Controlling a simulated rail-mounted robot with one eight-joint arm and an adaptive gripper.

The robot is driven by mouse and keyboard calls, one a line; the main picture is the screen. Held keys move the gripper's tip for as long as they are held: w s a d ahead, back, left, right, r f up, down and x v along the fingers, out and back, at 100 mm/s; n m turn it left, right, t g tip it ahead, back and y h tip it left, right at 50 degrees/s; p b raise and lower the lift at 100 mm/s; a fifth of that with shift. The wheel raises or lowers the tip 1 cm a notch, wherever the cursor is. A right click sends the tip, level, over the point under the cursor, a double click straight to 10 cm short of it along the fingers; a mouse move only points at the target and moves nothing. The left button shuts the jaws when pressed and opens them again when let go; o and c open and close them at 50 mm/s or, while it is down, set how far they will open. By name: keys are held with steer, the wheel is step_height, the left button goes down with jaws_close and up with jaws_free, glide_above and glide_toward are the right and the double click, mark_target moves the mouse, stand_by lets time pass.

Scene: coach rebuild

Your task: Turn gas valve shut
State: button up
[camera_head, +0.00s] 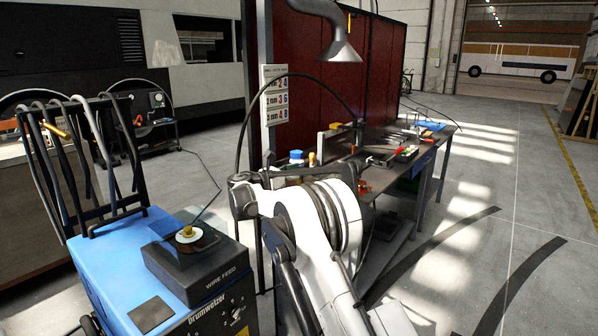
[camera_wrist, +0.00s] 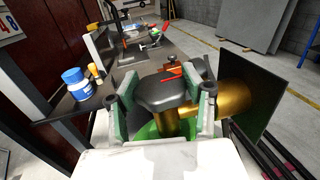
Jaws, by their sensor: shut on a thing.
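In the wrist view, the gas valve has a dark grey handle (camera_wrist: 165,92) with a red mark on top and a brass body (camera_wrist: 222,98) that runs off to the right. A green rounded surface (camera_wrist: 148,133) shows below it. My gripper (camera_wrist: 163,103) has one finger on each side of the dark handle and is shut on it. The spot where the right finger meets the handle is partly hidden. In the head view my own arm hides the gripper and the valve.
A workbench (camera_head: 376,180) with tools stands beyond my arm. A blue-and-white container (camera_wrist: 76,82) stands on it. A dark flat plate (camera_wrist: 252,90) is close to the valve's right. A blue welder (camera_head: 110,262) is at left. The floor at right is open.

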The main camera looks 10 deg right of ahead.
steer(key=shift+m+g+h, duration=0.3)
steer(key=shift+g, duration=0.1)
steer(key=o, duration=1.2)
steer(key=v, duration=1.2)
steer(key=shift+r, duration=0.1)
